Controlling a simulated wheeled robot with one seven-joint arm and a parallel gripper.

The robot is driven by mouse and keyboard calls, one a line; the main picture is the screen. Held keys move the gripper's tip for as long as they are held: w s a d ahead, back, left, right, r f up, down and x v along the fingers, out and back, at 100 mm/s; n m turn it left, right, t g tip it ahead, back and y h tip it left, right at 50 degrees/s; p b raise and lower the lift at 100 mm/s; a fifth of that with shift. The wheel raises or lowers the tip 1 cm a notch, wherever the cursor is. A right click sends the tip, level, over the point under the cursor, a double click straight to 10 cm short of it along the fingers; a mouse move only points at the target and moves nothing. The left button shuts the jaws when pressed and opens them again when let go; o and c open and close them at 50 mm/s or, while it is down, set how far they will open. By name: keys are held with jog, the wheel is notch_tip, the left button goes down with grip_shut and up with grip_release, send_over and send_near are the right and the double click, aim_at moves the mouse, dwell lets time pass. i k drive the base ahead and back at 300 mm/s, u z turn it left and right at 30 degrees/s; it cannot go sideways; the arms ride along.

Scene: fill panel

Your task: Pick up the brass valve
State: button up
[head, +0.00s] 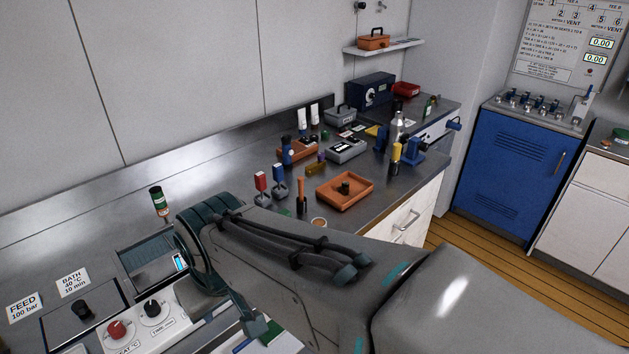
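No part is clearly recognisable as the brass valve in the head view. A small dark olive-brown piece (345,187) stands in the orange tray (366,198) on the steel worktop; it is too small to tell whether it is the valve. A small yellowish piece (316,164) lies farther back, also too small to identify. My grey arm crosses the lower middle of the picture and hides part of the worktop.
Red-handled (262,187) and blue-handled (280,180) upright items and an orange-handled tool (301,196) stand left of the tray. A blue vise (412,153) and a silver bottle (397,128) stand behind it. A control box (135,325) is front left. The back-left worktop is mostly clear.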

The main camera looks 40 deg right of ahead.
aim_at(345, 187)
jog(key=u, duration=0.5)
jog(key=k, duration=0.15)
jog(key=z, duration=2.5)
jog(key=k, duration=0.55)
jog(key=z, duration=0.65)
jog(key=i, duration=1.45)
jog(key=u, duration=0.85)
